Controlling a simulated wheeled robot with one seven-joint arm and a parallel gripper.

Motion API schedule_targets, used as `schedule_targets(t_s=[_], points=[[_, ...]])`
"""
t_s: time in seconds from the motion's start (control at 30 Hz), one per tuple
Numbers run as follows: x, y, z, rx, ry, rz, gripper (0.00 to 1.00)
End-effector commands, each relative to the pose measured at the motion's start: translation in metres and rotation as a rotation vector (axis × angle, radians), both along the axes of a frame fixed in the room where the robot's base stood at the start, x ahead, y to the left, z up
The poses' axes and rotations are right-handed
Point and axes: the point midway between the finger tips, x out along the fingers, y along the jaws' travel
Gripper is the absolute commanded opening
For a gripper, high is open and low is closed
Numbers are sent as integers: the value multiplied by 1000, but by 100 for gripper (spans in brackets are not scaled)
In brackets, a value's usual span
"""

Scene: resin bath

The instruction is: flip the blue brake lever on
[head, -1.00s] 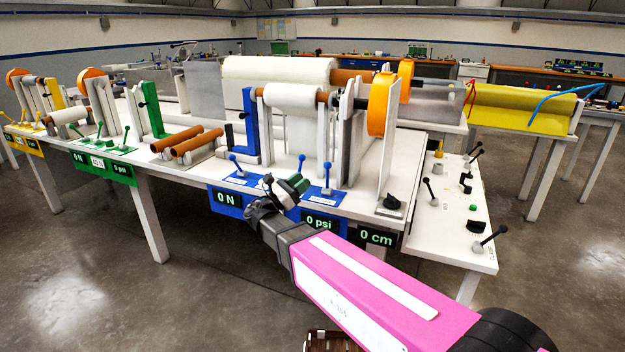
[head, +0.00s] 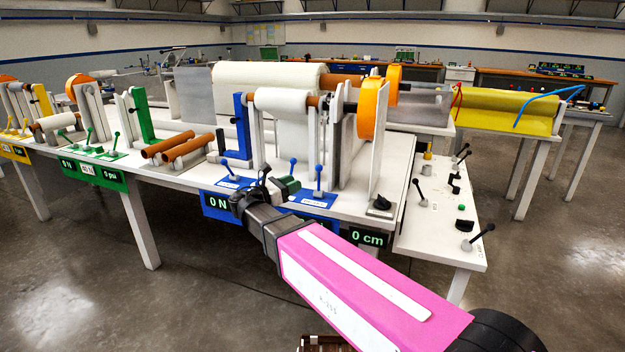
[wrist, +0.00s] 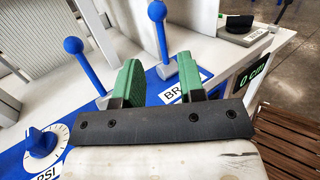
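The blue brake lever (wrist: 163,45) stands upright on a blue panel, beside a label partly reading "BR" (wrist: 186,90). In the head view I take it to be the right-hand lever (head: 318,178) on the middle station. My gripper (wrist: 160,80) is open, its two green-padded fingers apart with nothing held. In the wrist view the lever shows in the gap between the fingers, beyond them; no contact shows. In the head view my gripper (head: 277,180) is at the table's front edge, left of the lever.
Another blue lever (wrist: 85,62) and a PSI dial (wrist: 45,145) are left of the fingers. A roller stand with an orange wheel (head: 368,108) rises behind the panel. A black knob (head: 379,203) lies right of it. Open floor (head: 560,270) lies to the right.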

Motion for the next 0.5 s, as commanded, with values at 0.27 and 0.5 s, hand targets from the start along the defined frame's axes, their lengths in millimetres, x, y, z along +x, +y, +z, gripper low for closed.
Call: schedule_targets(t_s=[0.27,0.5], points=[[11,-9,1,102,66,9,37],[32,-37,1,101,65,7,37]])
